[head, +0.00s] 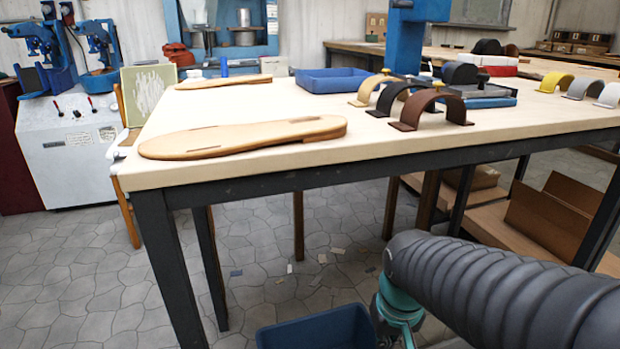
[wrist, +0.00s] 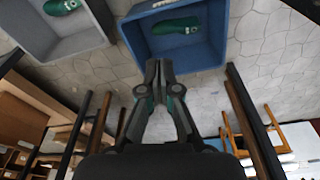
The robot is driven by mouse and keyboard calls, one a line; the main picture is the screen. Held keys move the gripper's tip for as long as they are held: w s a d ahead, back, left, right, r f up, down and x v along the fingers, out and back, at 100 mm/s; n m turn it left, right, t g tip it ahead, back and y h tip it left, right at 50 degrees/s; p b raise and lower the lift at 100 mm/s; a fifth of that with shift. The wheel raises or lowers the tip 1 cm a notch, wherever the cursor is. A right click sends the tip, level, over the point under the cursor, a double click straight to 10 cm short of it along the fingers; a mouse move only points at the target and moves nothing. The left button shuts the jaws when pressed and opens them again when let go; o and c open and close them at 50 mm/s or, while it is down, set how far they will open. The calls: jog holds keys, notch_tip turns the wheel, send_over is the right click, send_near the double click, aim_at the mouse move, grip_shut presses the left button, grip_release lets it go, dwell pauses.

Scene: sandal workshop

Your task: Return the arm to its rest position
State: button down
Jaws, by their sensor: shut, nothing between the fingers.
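My arm (head: 500,285) shows at the lower right of the head view, below the table top and in front of the table. My gripper (wrist: 158,65) shows in the wrist view, with its fingers shut together and nothing between them. It points toward the blue bin (wrist: 222,48) on the floor, with its tips in front of the bin's near side.
The workbench (head: 250,160) holds sandal soles (head: 240,138), a blue tray (head: 335,80) and several straps (head: 432,109). The blue floor bin (head: 318,330) stands by my arm. A grey bin (wrist: 85,45) and the blue one each hold a green piece (wrist: 176,26).

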jog(key=s+d+r+m+t+p, duration=0.1)
jog(key=s+d+r+t+p, duration=0.1)
jog(key=s+r, duration=0.4)
notch_tip(320, 180, up, 4)
jog(key=shift+s+d+r+t, duration=0.2)
jog(key=shift+d+t, duration=0.15)
jog(key=shift+t, duration=0.55)
